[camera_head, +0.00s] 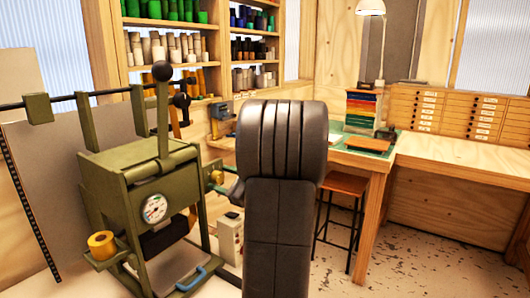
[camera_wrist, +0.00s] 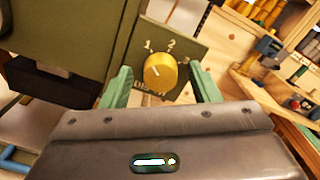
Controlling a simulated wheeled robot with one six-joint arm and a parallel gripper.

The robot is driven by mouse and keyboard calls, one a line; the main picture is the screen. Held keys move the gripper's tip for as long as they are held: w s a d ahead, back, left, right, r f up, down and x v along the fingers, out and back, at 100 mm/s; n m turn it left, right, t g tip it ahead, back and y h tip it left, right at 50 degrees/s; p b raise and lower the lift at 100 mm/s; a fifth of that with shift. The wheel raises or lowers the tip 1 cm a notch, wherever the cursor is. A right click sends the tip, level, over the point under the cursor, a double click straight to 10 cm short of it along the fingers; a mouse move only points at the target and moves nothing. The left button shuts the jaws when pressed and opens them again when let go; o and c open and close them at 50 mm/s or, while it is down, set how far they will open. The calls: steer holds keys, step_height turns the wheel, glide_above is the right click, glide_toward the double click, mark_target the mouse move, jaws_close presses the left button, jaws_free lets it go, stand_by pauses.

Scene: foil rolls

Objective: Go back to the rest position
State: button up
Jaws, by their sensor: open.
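My gripper (camera_wrist: 163,80) is open, its two green fingers apart on either side of a yellow dial knob (camera_wrist: 160,70). A gap shows between each finger and the knob, and nothing is held. The knob sits on an olive plate marked 1, 2, 3, with lettering below partly covered. In the head view my dark arm stands in the middle, and the knob (camera_head: 216,177) shows just left of it, at the right side of the olive press (camera_head: 125,185). The fingers are hard to make out there.
The press has a gauge (camera_head: 154,209), a gold foil roll (camera_head: 101,244) on a side bracket, a long lever and a blue handle (camera_head: 191,281). A grey control box (camera_head: 230,238) stands beside my arm. A stool (camera_head: 341,186) and bench (camera_head: 450,155) are at right. Open floor lies front right.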

steer(key=shift+w+d+r+m+p, duration=0.15)
steer(key=shift+m+p, duration=1.2)
steer(key=shift+p, duration=0.7)
steer(key=shift+s+a+r+m+p, duration=0.1)
steer(key=shift+m+p, duration=1.25)
steer(key=shift+p, duration=0.7)
steer(key=shift+d+f, duration=0.2)
steer(key=shift+d, duration=0.1)
steer(key=b+v, duration=0.2)
steer(key=v, duration=0.8)
steer(key=shift+a, duration=0.1)
